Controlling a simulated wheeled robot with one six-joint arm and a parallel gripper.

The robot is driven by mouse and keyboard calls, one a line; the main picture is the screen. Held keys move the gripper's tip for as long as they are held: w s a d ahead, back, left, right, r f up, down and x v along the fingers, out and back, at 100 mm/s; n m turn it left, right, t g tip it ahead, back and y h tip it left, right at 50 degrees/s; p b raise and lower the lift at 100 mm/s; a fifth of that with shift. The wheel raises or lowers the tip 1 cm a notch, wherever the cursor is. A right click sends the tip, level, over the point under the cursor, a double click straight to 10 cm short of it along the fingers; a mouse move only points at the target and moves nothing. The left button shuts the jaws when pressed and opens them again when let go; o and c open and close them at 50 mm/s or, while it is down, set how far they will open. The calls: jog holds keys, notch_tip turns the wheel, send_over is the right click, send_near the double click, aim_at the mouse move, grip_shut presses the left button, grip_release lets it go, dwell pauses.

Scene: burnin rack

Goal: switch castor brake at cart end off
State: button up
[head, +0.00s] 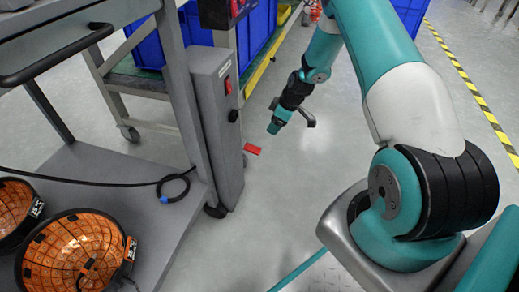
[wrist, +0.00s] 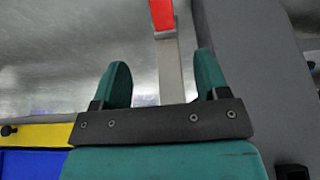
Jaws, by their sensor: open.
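The castor brake is a red pedal (head: 252,149) low beside the cart end, sticking out to the right of the grey end box. In the wrist view the red pedal (wrist: 162,14) sits at the top edge on a pale metal bar (wrist: 171,70). My gripper (head: 275,127) is above and right of the pedal in the head view. In the wrist view its two teal fingers (wrist: 161,65) are open, with the bar showing between them. The red pedal appears beyond the fingertips. I cannot tell whether anything touches. The bar's lower end is hidden behind the gripper body.
The grey cart end box (head: 217,125) with a red switch (head: 228,86) stands left of my gripper; its grey side fills the right of the wrist view. A black castor (head: 216,211) is below. A bench with blue bins (head: 146,48) stands behind.

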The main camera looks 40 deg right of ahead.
aim_at(258, 150)
jog(key=b+x, duration=0.8)
jog(key=x, duration=0.7)
jog(key=shift+a+f, duration=0.1)
jog(key=shift+f, duration=0.25)
jog(key=shift+c, duration=0.2)
